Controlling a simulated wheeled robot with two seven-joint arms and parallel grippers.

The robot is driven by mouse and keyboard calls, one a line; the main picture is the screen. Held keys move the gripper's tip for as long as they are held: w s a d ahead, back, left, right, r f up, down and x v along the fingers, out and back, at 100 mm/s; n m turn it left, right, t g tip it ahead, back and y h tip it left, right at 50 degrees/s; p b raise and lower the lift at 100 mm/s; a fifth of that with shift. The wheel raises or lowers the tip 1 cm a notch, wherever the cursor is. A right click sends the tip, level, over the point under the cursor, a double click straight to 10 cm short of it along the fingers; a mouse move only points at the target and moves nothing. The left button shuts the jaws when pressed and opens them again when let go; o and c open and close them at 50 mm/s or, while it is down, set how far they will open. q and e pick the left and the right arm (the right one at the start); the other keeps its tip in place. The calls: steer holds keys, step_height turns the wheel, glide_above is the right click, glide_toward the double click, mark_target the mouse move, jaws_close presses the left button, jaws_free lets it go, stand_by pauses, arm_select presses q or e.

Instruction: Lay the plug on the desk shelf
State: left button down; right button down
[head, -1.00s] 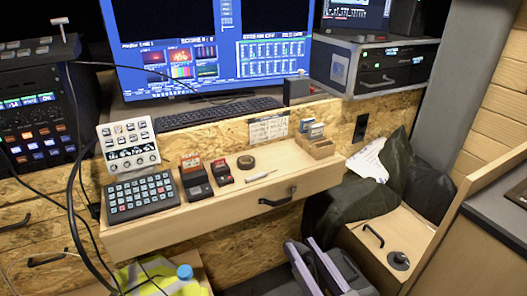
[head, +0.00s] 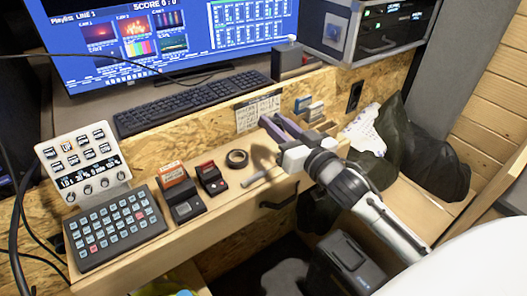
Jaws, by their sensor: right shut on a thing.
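The desk shelf (head: 226,217) is a pale wooden ledge with a dark handle, running below the keyboard. My right gripper (head: 279,126), with purple fingers, is over the right part of the shelf, near the label card. Its arm comes in from the lower right. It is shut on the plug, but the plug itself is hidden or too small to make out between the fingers. A shadow falls on the shelf just left of the gripper. My left gripper is not in view.
The keyboard (head: 195,102) lies behind. A small clear patch lies around the pen.

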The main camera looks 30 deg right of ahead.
steer(key=shift+h, duration=0.5)
steer(key=w+d, duration=0.1)
steer(key=w+d+f, duration=0.1)
steer(key=d+f+b, duration=0.1)
steer(key=d, duration=0.1)
steer(key=shift+w+f, duration=0.25)
steer(key=shift+w, duration=0.15)
steer(key=shift+a+f+b, duration=0.1)
steer(key=shift+f+b, duration=0.35)
steer(key=shift+f, duration=1.8)
steer(key=shift+f, duration=0.15)
steer(key=c, duration=1.4)
jaws_free()
steer(key=shift+c, duration=0.2)
steer(key=s, duration=1.2)
steer(key=shift+a, duration=0.1)
